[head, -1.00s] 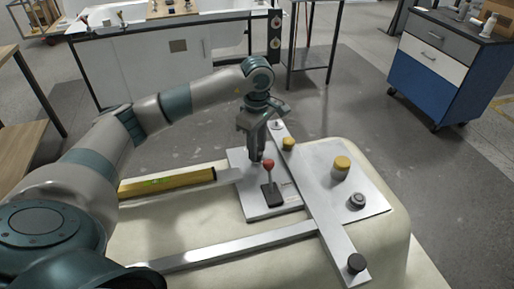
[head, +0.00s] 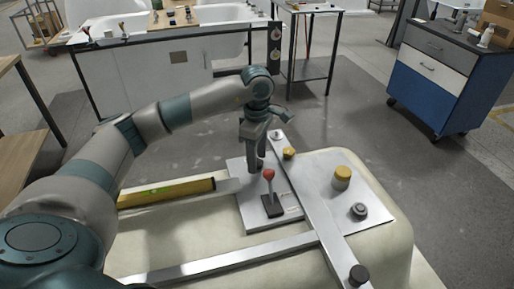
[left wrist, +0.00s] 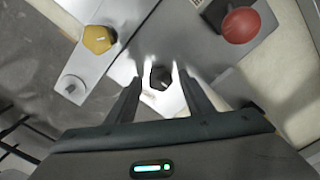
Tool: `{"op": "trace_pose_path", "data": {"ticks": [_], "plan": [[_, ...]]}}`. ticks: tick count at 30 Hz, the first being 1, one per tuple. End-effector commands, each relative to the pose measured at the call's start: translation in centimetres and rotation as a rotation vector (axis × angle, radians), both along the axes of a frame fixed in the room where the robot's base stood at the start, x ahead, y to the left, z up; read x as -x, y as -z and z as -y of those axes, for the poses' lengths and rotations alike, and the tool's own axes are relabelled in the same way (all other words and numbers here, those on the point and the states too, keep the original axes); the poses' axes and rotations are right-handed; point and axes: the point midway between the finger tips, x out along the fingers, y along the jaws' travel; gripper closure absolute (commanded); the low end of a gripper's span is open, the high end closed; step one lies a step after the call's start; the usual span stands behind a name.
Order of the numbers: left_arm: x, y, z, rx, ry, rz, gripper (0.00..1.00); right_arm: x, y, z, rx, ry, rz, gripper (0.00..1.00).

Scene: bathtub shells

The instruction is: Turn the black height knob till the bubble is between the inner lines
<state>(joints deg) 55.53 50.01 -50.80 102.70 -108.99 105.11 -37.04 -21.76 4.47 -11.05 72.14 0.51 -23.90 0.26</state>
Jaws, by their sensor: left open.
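My left gripper (head: 256,167) points down beside the red-balled lever (head: 268,175) and is open. In the left wrist view a small black knob (left wrist: 160,78) sits between the two fingertips (left wrist: 162,66), with a finger on either side; I cannot tell whether they touch it. In the head view that knob is hidden by the gripper. A yellow spirit level (head: 185,188) with a green vial lies to the left of the plate; its bubble and lines are too small to read. Another black knob (head: 358,275) stands at the near end of the metal bar. My right gripper is not in view.
A yellow knob (head: 289,153), a yellow-topped post (head: 342,177) and a grey-black knob (head: 358,211) stand on or near the metal bar and plates. The lever's red ball (left wrist: 242,25) is close to the gripper. A metal rail (head: 225,262) crosses the front.

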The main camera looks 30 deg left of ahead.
Motion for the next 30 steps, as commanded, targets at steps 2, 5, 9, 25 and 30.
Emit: {"op": "trace_pose_path", "data": {"ticks": [2,5,9,25,30], "plan": [[0.0,-0.2,0.0,0.0,0.0,0.001,0.53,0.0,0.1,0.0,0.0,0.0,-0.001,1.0],[-0.1,-0.8,0.0,0.0,0.0,0.003,0.53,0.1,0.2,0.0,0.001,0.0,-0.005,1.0],[-0.1,-2.2,0.0,0.0,0.001,0.003,0.53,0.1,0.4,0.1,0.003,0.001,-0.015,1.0],[-0.1,-12.1,0.0,0.0,-0.001,0.005,0.53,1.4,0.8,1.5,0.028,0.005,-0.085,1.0],[-0.1,-14.5,-0.1,-0.001,-0.001,0.005,0.53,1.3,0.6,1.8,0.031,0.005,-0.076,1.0]]}}
